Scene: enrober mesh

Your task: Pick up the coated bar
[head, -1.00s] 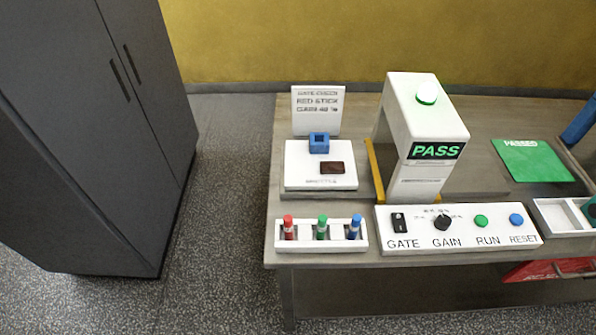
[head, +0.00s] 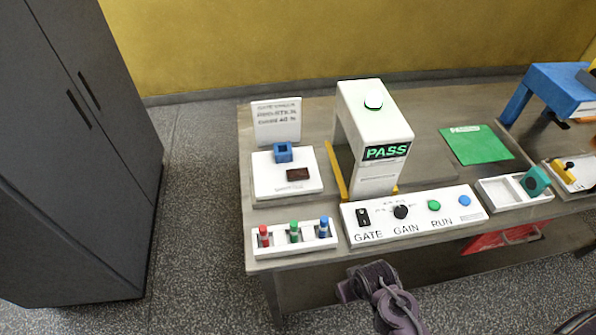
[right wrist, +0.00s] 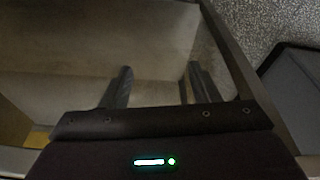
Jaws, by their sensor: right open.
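A dark brown bar, the only bar-like piece I see, (head: 299,174) lies flat on a white plate (head: 270,186) at the left of the table, in front of a small blue block with a hollow top (head: 283,152). In the head view a dark arm of mine (head: 380,295) reaches up from the bottom, in front of the table and well apart from the bar. Its fingertips cannot be made out there. In the right wrist view my right gripper (right wrist: 158,80) is open, with nothing between its two fingers. The bar is not recognisable in that view. My left gripper is not identifiable.
A white gate with a green PASS display (head: 386,152) stands right of the plate. A control panel (head: 420,222) and a rack of red, green and blue cylinders (head: 289,250) line the front edge. A green mat (head: 476,145) and blue stand (head: 560,88) are further right. A tall grey cabinet (head: 75,150) stands left.

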